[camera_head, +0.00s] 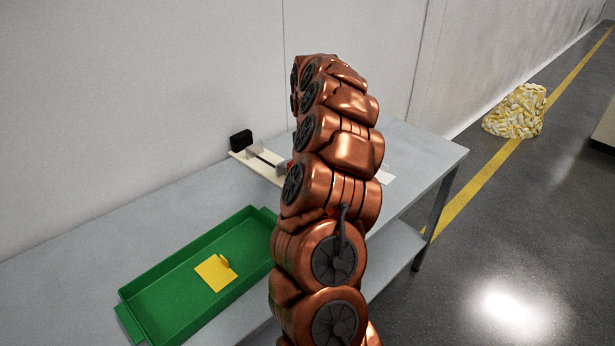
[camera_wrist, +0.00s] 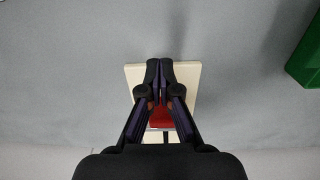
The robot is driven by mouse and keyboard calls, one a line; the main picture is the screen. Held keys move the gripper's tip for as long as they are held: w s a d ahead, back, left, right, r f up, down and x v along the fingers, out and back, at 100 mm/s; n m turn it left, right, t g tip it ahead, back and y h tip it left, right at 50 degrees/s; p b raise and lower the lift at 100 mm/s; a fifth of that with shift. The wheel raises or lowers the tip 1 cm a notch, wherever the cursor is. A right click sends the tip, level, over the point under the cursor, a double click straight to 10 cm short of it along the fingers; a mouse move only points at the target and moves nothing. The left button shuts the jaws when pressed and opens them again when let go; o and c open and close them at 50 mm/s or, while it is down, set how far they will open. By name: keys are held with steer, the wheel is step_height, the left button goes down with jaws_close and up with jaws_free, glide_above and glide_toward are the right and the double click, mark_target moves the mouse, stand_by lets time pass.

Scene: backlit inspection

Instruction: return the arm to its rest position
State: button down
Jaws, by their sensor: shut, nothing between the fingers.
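My gripper (camera_wrist: 160,68) shows in the wrist view with its two dark fingers together and nothing between them. It is over a cream-coloured board (camera_wrist: 187,78) on the grey table. A red part (camera_wrist: 160,118) on the board shows between and behind the fingers. I cannot tell how high the fingers are above the board.
A green tray (camera_head: 150,262) on the grey table (camera_head: 60,290) holds a yellow piece (camera_head: 213,273). A yellow-and-white heap (camera_head: 516,112) lies on the floor at right. The table's left part is clear.

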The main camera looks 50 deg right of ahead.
step_height(320, 180, up, 8)
stand_by(0.4)
stand_by(0.3)
